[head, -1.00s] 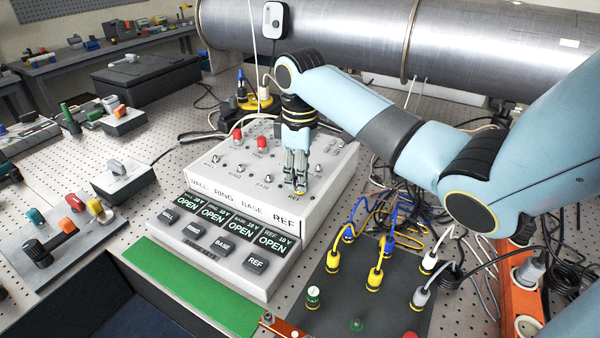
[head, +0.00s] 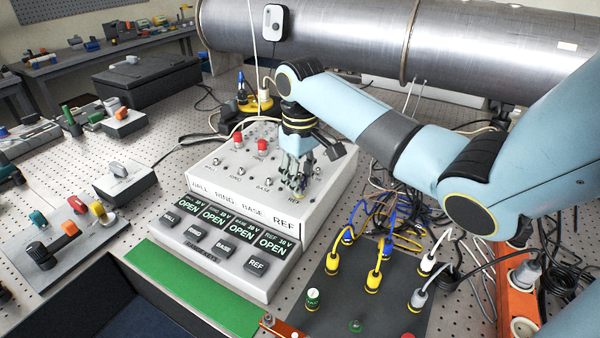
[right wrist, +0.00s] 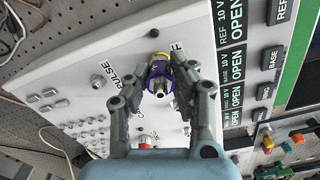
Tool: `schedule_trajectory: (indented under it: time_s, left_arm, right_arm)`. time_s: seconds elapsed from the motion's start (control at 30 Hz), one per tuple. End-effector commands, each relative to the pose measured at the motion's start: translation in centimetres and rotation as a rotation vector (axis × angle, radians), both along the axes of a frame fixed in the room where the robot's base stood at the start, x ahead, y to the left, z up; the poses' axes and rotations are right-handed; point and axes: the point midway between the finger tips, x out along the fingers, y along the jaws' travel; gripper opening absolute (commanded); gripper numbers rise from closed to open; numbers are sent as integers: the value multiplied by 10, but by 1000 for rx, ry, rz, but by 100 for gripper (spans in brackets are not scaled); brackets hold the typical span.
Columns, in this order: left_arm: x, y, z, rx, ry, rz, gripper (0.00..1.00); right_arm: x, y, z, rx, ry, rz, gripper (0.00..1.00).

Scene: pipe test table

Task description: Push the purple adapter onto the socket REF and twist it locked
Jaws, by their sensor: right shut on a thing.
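The purple adapter (right wrist: 159,70), with a gold ring and a metal tip, sits between the fingers of my right gripper (right wrist: 160,78) in the right wrist view. My right gripper (head: 299,187) is shut on it, pointing down at the REF corner of the white test box (head: 325,190). The adapter is mostly hidden by the fingers in the head view. It stands at the REF socket place; the socket itself is covered, so I cannot tell how deep it sits. The REF display (head: 272,244) reads OPEN. My left gripper is not in view.
Two red-capped fittings (head: 262,146) and several metal sockets stand on the box top. A dark panel with yellow and blue cable plugs (head: 375,279) lies to the right. A large steel pipe (head: 340,35) runs behind. A green mat (head: 190,288) lies in front.

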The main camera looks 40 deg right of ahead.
Motion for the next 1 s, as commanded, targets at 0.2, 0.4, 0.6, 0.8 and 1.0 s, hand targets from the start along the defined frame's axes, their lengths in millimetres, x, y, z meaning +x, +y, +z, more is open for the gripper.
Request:
schedule_trajectory:
  time_s: [0.2, 0.4, 0.6, 0.8, 1.0]
  left_arm:
    - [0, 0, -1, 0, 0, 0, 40]
    - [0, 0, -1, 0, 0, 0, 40]
    - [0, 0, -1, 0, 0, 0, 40]
    - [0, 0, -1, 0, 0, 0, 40]
    - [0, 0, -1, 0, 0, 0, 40]
  right_arm:
    - [-3, 1, -4, 3, 8, -308, 0]
    - [-3, 1, -4, 3, 9, -412, 0]
    - [-3, 1, -5, 3, 10, -416, 0]
    - [-4, 2, -5, 3, 11, -570, 28]
    - [-3, 1, -4, 3, 8, -566, 49]
